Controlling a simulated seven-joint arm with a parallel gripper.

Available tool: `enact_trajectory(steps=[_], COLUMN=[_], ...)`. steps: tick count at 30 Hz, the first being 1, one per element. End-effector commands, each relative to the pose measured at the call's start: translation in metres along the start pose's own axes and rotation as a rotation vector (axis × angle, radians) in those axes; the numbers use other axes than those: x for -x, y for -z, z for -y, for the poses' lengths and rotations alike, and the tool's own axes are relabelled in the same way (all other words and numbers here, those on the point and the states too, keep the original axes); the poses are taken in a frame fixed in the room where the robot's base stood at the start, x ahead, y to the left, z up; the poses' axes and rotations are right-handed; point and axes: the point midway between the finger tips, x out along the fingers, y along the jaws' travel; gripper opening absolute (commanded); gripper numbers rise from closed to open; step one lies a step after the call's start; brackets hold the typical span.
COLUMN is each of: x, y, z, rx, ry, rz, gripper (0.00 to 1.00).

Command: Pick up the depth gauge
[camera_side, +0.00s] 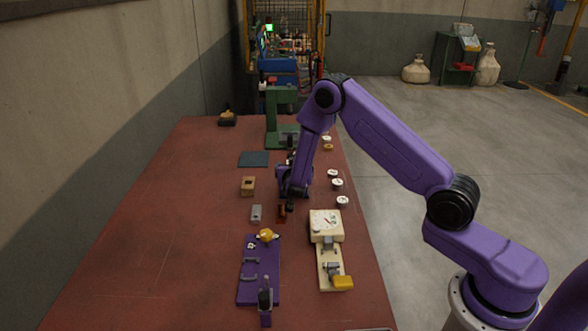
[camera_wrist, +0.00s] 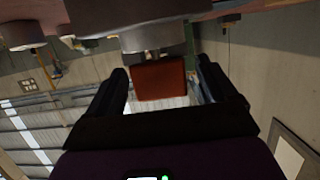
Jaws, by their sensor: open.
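My gripper (camera_side: 289,203) is low over the table's right half in the side view, pointing down. In the wrist view its two dark fingers (camera_wrist: 163,72) stand apart. A reddish-brown block (camera_wrist: 160,79) shows in the space between them, with a grey metal part (camera_wrist: 152,38) right above it in the picture. I see no finger pressed on it. In the side view a small reddish-brown piece (camera_side: 282,213) sits just below the gripper. None of these is clearly marked as the depth gauge, so I cannot tell which thing it is.
A cream dial box (camera_side: 325,226) on a rail and a purple plate (camera_side: 250,285) with handles lie in front. A grey block (camera_side: 256,214) and a tan block (camera_side: 248,186) lie left. Small round dials (camera_side: 343,202) line the right. A green stand (camera_side: 273,118) rises behind. The table's left is clear.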

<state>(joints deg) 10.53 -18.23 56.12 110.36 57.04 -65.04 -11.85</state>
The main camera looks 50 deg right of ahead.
Motion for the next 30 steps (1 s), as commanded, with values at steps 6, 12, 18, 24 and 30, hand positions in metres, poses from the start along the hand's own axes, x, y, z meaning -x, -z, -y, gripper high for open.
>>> enact_trajectory(steps=[6, 12, 18, 24, 30], x=[-0.024, -0.027, -0.027, -0.027, -0.027], y=[-0.001, -0.001, -0.001, -0.001, 0.000], z=[-0.001, 0.000, 0.000, 0.000, 0.000], rx=[0.000, 0.000, 0.000, 0.000, -0.001], ry=[0.000, 0.001, 0.001, 0.001, 0.001], rz=[0.000, 0.000, 0.000, -0.001, -0.001], gripper=[0.85, 0.85, 0.49, 0.18, 0.18])
